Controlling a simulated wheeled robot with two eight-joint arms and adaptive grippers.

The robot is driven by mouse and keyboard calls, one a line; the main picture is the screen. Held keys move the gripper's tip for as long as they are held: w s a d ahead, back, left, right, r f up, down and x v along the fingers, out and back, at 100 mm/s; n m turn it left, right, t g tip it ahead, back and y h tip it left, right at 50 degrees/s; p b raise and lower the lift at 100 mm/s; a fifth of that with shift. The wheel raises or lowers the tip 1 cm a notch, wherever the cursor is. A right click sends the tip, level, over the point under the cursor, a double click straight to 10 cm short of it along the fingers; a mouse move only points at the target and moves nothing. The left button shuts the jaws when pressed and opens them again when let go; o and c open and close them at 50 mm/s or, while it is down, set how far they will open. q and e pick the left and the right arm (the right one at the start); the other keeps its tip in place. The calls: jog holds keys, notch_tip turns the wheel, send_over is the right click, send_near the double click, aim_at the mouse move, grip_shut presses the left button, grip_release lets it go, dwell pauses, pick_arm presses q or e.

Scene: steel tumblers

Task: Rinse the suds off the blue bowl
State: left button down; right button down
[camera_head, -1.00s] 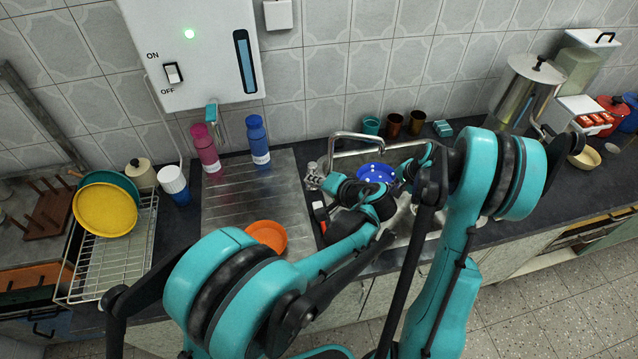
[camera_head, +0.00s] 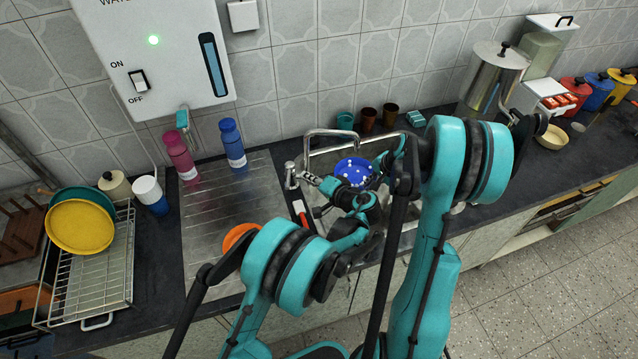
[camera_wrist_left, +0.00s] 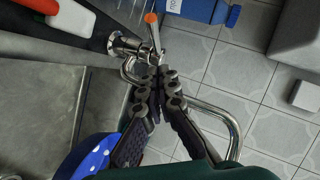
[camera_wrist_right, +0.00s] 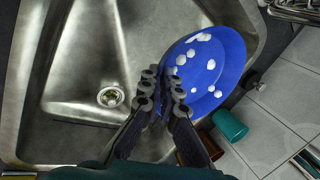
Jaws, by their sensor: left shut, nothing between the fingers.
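The blue bowl (camera_head: 350,166) is over the sink (camera_head: 318,222), with white suds spots on its inside. It shows large and tilted in the right wrist view (camera_wrist_right: 228,52). My right gripper (camera_wrist_right: 163,88) is shut on its rim. My left gripper (camera_head: 311,180) is shut and empty, close to the tap's base at the sink's left corner. In the left wrist view its fingertips (camera_wrist_left: 158,82) are just in front of the tap (camera_wrist_left: 228,112) and its orange-tipped lever (camera_wrist_left: 151,18); I cannot tell if they touch. No running water is visible.
A teal cup (camera_head: 345,121) and two brown cups stand behind the sink. A dish rack (camera_head: 108,272) is at left.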

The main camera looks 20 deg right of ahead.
pick_arm(q)
jog(key=shift+w+a+f, duration=0.35)
jog(key=shift+a+f, duration=0.2)
jog(key=shift+a, duration=0.25)
jog(key=shift+w+a+f, duration=0.3)
jog(key=shift+a+f, duration=0.2)
jog(key=shift+a, duration=0.25)
jog(key=shift+w+a, duration=0.25)
jog(key=shift+a, duration=0.85)
jog(key=shift+d+r, duration=0.1)
jog(key=shift+d, duration=0.05)
jog(key=v, duration=1.3)
jog(key=shift+a+r, duration=0.25)
jog(key=shift+r, duration=0.2)
